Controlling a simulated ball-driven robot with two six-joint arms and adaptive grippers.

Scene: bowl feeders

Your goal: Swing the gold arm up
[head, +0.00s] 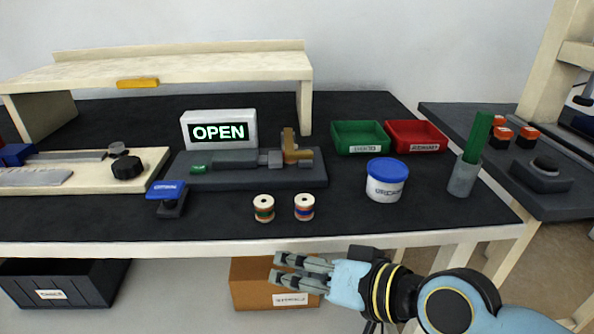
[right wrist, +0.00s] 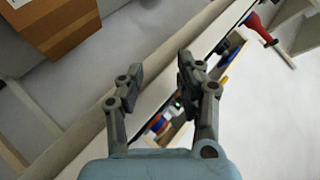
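The gold arm (head: 289,142) is on the right part of a long dark grey fixture (head: 245,180) on the table, in front of the OPEN sign's right side. A short gold piece stands upright there beside a brown-gold block. A dark green-handled bar lies along the fixture to its left. My right gripper (head: 277,268) is in front of and below the table's front edge, pointing left, well apart from the gold arm. In the right wrist view its two fingers (right wrist: 160,80) are spread with nothing between them. My left gripper is not in view.
Two thread spools (head: 264,208) stand before the fixture. A blue-lidded tub (head: 387,180), a green bin (head: 360,137), a red bin (head: 416,136) and a cup (head: 464,178) are to its right. A raised shelf (head: 180,68) spans the back left. The table's front edge (head: 200,247) lies between gripper and fixture.

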